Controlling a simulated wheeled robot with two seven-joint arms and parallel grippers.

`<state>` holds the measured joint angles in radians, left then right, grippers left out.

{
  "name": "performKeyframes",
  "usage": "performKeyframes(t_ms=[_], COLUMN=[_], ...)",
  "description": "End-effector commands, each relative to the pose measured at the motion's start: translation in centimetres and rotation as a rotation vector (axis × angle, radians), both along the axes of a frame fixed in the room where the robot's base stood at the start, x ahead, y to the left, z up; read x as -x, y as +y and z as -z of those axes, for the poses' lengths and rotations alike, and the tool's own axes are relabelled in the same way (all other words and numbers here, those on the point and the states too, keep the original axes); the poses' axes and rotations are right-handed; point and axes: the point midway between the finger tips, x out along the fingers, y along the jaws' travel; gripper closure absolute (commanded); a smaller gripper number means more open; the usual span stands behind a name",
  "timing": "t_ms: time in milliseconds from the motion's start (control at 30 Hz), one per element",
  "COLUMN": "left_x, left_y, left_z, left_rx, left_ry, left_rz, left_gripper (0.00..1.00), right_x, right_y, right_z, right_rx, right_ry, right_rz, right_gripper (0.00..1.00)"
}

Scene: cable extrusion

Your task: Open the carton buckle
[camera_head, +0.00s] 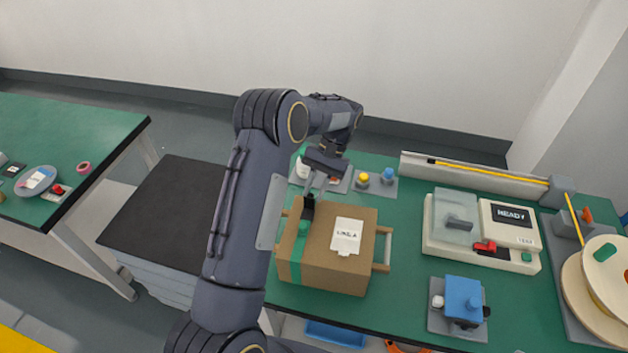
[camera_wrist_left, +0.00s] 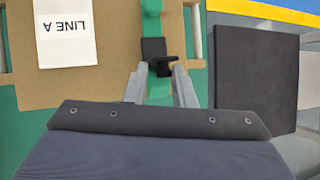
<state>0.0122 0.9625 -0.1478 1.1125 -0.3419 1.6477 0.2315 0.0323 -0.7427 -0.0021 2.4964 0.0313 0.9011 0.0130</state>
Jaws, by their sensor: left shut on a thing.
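A brown cardboard carton (camera_head: 350,271) stands on the green table, with a white "LINE A" label (camera_head: 346,236) on top. A green strap (camera_head: 296,250) runs over it near its left side. The black carton buckle (camera_head: 307,208) sits on the strap, and it also shows in the left wrist view (camera_wrist_left: 154,48). My left gripper (camera_head: 311,194) reaches down from above to the buckle. In the left wrist view its two fingers (camera_wrist_left: 160,69) are shut on the buckle's black tab. Part of the strap is hidden behind my left arm. My right gripper is out of view.
Right of the carton are a white machine (camera_head: 511,237) reading "READY" and a blue device (camera_head: 463,299). Yellow and blue knobs (camera_head: 363,180) stand behind it. A cable spool (camera_head: 590,305) is at far right. A dark-topped stand (camera_head: 160,210) is left.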

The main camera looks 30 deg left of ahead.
Motion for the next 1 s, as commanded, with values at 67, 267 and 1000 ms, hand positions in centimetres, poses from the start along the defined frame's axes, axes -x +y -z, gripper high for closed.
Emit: performKeyframes(t_ms=[67, 267, 1000], left_x=[-0.23, -0.47, -0.55], left_y=[0.09, 0.13, 0.10], left_z=[-0.10, 0.18, 0.35], left_rx=[0.008, 0.024, 0.029], left_ry=[0.034, 0.089, 0.106], left_rz=[0.000, 0.000, 0.000], left_gripper=[1.00, 1.00, 0.62], right_x=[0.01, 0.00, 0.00], right_y=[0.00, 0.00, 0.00], right_z=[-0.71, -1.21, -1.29], right_rx=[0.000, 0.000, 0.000], right_ry=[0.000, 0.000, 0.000], right_rz=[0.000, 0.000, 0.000], right_gripper=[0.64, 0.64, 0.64])
